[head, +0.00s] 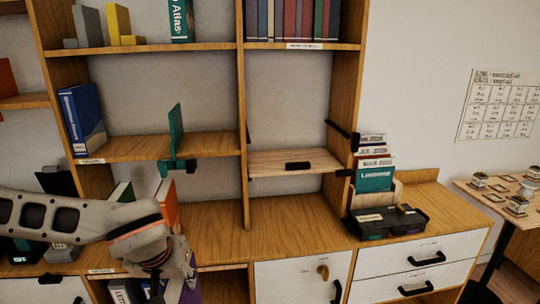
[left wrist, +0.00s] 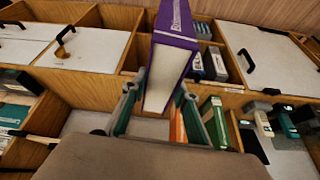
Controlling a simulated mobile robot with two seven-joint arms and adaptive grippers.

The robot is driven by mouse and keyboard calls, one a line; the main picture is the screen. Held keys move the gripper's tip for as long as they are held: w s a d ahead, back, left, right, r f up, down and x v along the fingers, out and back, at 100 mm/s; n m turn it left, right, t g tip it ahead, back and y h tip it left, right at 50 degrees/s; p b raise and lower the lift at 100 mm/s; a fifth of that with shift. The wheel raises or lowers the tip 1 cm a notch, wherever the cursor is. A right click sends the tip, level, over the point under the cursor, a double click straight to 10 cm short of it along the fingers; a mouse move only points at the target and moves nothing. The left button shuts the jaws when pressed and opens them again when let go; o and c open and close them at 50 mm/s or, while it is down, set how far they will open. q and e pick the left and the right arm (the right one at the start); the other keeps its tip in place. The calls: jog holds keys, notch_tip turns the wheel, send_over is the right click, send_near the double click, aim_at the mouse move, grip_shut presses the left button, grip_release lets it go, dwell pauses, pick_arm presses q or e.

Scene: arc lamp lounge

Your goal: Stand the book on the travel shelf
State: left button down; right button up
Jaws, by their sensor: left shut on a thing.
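The purple book (left wrist: 173,60) is between the fingers of my left gripper (left wrist: 158,108) in the left wrist view. Its purple spine carries white lettering, and its pale page edges face the camera. In the head view my left gripper (head: 180,268) is low at the bottom left, in front of the bookcase, and only a sliver of purple (head: 192,294) shows below it. The gripper is shut on the book. The shelf labels are too small to read, so I cannot tell which is the travel shelf. My right gripper is not in view.
A middle-left shelf (head: 135,146) holds a blue book (head: 82,120) at its left and a teal upright bookend (head: 176,140). A green Atlas (head: 181,20) stands above. A hinged wooden flap (head: 280,160) juts out to the right. A black tray (head: 385,221) stands on the counter.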

pick_arm(q)
jog(key=shift+m+h, duration=0.3)
jog(key=shift+m, duration=0.2)
jog(key=s+a, duration=0.1)
jog(key=s+f, duration=0.1)
jog(key=s+a+f, duration=0.1)
jog(key=shift+s+a, duration=0.3)
jog(key=shift+s, duration=0.1)
